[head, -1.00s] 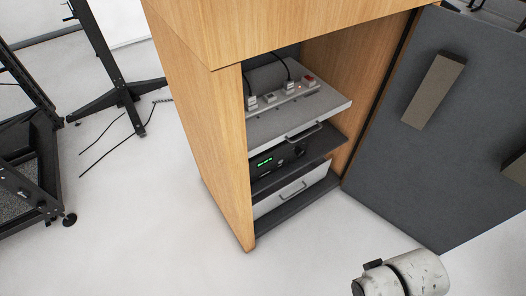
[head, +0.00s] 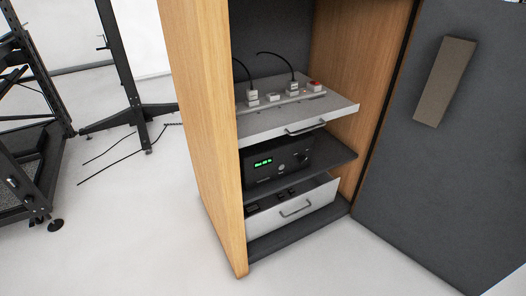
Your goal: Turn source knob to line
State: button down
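A black device (head: 275,164) with a green lit display (head: 263,162) sits on the middle shelf of an open wooden cabinet. A round dark knob (head: 301,157) seems to be at the right of its front face; its pointer and any markings are too small to read. The device's top is hidden under the tray above. My gripper is not in this view.
A grey pull-out tray (head: 300,121) with plugs and a red switch (head: 315,86) juts out above the device. A white drawer (head: 295,207) stands partly open below. The grey door (head: 440,170) is open at the right. Floor (head: 130,230) is clear at front left.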

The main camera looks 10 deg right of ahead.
aim_at(301, 158)
jog(key=i+l, duration=0.2)
jog(key=i, duration=0.2)
jog(key=i+l+z, duration=0.1)
jog(key=i+l, duration=0.15)
jog(key=i, duration=0.15)
